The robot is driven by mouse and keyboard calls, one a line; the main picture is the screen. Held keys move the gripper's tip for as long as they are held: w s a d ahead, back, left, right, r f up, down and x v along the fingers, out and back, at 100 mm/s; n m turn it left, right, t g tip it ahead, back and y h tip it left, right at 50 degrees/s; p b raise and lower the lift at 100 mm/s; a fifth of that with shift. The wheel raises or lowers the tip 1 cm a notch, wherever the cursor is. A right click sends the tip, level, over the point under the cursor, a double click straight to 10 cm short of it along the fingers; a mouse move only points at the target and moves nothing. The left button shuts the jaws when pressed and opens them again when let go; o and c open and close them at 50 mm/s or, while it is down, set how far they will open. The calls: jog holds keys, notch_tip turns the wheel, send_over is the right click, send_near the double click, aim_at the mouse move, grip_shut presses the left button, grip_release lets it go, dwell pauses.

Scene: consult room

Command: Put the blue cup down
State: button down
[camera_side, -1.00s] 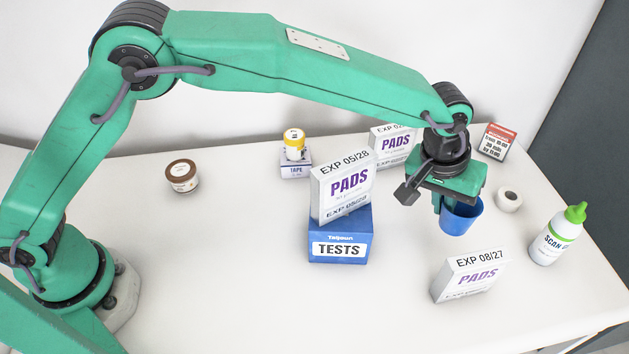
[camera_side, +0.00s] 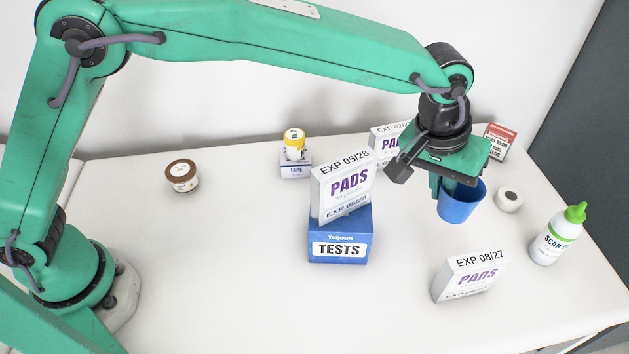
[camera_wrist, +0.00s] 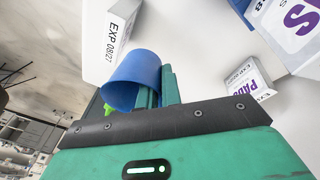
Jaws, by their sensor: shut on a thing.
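The blue cup (camera_side: 461,201) hangs from my gripper (camera_side: 447,186), upright or nearly so in the side view. My gripper is shut on the cup's wall at its left side. In the wrist view the cup (camera_wrist: 134,78) shows beside the green fingers of my gripper (camera_wrist: 162,86). The cup appears to be above the white table (camera_side: 400,285); I cannot tell how large the gap under it is. Part of the cup's rim is hidden behind my gripper.
A white roll (camera_side: 509,199) lies right of the cup. The green-capped bottle (camera_side: 558,235) stands further right. A PADS box (camera_side: 470,276) stands in front. Another PADS box (camera_side: 342,187) sits on a blue TESTS box (camera_side: 340,240) to the left. A red-topped box (camera_side: 498,141) is behind.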

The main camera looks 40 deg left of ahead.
jog(key=s+a+m, duration=0.1)
jog(key=s+a, duration=0.5)
jog(key=s, duration=0.4)
jog(key=s+a+m, duration=0.2)
jog(key=s+a, duration=0.4)
jog(key=s, duration=0.4)
notch_tip(320, 180, down, 8)
jog(key=shift+s+a+f+g, duration=0.2)
jog(key=shift+f+g, duration=0.05)
jog(key=shift+g, duration=0.05)
jog(key=shift+f, duration=2.2)
jog(key=shift+f, duration=0.1)
jog(key=shift+f, duration=1.7)
jog(key=shift+f, duration=0.15)
